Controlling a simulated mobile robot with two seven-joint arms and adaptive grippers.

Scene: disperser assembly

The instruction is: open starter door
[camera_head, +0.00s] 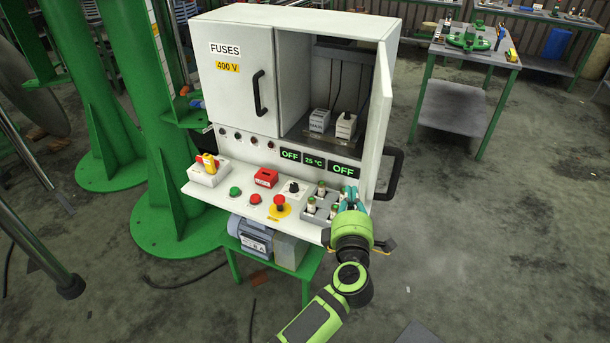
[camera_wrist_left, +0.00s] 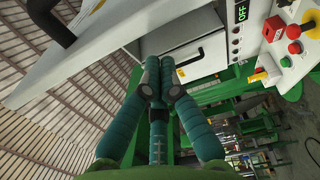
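The white control cabinet (camera_head: 250,15) has a right-hand door (camera_head: 379,120) that stands swung open, its black handle (camera_head: 393,172) on the outer face at right. I cannot read a label on this door. The handle also shows at the upper left of the left wrist view (camera_wrist_left: 52,20). The left door (camera_head: 243,105), marked FUSES 400 V, is closed. My left gripper (camera_head: 350,194) is near the open door's lower edge, over the front right of the panel. Its teal fingers (camera_wrist_left: 158,78) come together at the tips with nothing seen between them. My right gripper is not in view.
Two small white devices (camera_head: 345,124) stand inside the open compartment. The sloping panel carries buttons, a red emergency stop (camera_head: 279,202) and a grey tray (camera_head: 318,213) of small parts. A green-legged table (camera_head: 463,52) stands behind right. The floor at right is clear.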

